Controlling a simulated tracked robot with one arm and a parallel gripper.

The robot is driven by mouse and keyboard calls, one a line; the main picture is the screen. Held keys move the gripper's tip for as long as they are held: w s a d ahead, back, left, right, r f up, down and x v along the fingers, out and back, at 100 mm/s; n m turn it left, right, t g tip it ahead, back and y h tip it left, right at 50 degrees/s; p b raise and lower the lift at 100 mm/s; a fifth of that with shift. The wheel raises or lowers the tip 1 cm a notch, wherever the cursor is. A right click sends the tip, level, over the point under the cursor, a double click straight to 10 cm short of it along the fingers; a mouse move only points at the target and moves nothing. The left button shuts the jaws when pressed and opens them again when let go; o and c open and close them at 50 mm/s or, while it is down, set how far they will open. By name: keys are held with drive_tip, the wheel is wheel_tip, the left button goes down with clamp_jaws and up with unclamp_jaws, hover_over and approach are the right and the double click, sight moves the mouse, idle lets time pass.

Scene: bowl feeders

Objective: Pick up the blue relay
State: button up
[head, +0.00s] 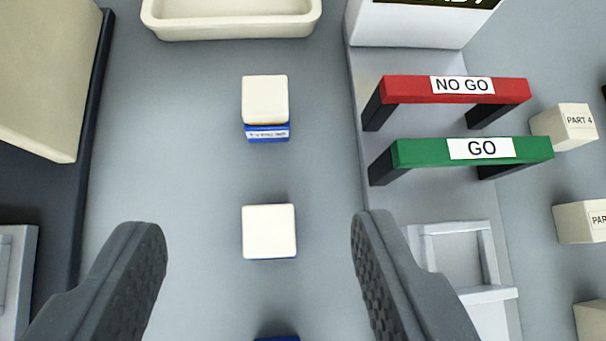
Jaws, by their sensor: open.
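A blue block with a cream top and a small white label (267,133) stands in the middle of the grey surface, ahead of my fingertips. A cream-topped block (269,231) with a thin blue line at its near edge stands nearer, between the fingertips. A blue piece (278,338) is cut off at the bottom edge. Any of these could be the blue relay; the label is too small to read. My gripper (258,223) is open, one finger on each side of the nearer block, with gaps on both sides. I cannot tell its height above the block.
A cream tray (232,33) lies at the back. A red NO GO bar (405,88) and a green GO bar (420,153) stand to the right, near a grey fixture (489,255). Cream blocks labelled PART (553,125) sit far right. A beige box (45,70) stands left.

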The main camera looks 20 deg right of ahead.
sight(265, 110)
drive_tip(key=b+x, duration=0.2)
drive_tip(key=x, duration=0.6)
drive_tip(key=shift+w+f, duration=0.1)
drive_tip(key=shift+f, duration=0.05)
drive_tip(key=shift+w+r+b+x, duration=0.1)
drive_tip(key=shift+b+x, duration=0.15)
drive_tip(key=shift+x, duration=0.65)
drive_tip(key=shift+w+r+b+x, duration=0.15)
drive_tip(key=shift+b+x, duration=0.05)
drive_tip(key=shift+x, duration=0.65)
drive_tip(key=shift+w+r+b+x, duration=0.1)
drive_tip(key=shift+b+x, duration=0.15)
drive_tip(key=shift+x, duration=0.65)
drive_tip(key=c, duration=1.1)
